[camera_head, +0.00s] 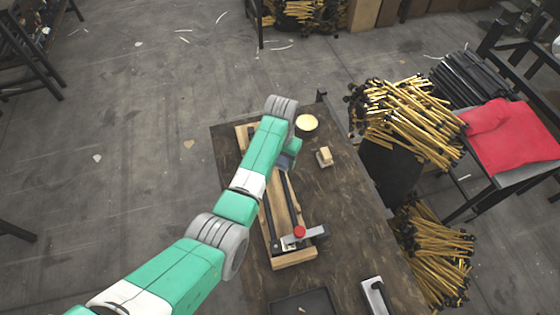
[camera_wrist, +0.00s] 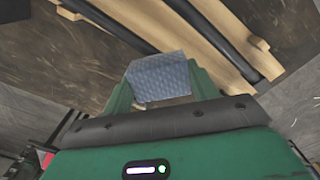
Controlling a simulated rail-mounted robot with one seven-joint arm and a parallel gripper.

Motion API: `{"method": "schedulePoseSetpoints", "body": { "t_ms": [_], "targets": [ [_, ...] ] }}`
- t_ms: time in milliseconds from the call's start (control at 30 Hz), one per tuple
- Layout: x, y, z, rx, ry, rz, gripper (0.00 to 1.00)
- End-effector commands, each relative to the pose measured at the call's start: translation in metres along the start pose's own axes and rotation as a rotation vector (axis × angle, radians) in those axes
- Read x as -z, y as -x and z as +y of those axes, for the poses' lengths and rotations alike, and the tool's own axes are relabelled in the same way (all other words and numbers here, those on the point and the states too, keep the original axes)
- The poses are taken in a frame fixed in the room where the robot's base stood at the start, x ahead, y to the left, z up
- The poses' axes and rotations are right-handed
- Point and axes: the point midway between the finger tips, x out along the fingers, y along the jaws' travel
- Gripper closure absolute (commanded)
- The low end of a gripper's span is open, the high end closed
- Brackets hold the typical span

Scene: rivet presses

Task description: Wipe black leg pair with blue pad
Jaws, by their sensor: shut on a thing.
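My gripper (camera_wrist: 165,95) is shut on the blue pad (camera_wrist: 160,75), which shows between its fingers in the wrist view. In the head view the gripper (camera_head: 289,152) is over the far half of the wooden fixture, partly hidden by my arm. The black leg pair (camera_wrist: 205,35) lies in the wooden fixture (camera_wrist: 240,78), its two dark bars running side by side; one bar also shows in the head view (camera_head: 288,200). The pad appears to be above or beside the legs; I cannot tell whether it touches them.
A red-knobbed clamp (camera_head: 300,233) sits at the fixture's near end. A dark tray (camera_head: 305,303) lies at the near edge. Gold-coloured legs (camera_head: 405,115) are piled right of the table.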

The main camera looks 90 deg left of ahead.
Motion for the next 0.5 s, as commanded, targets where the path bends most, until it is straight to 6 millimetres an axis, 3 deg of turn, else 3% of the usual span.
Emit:
{"method": "schedulePoseSetpoints", "body": {
  "t_ms": [33, 500],
  "targets": [
    [0.000, 0.010, 0.001, 0.000, -0.002, 0.000, 0.60],
    [0.001, 0.050, 0.008, -0.001, -0.014, 0.001, 0.60]
  ]
}}
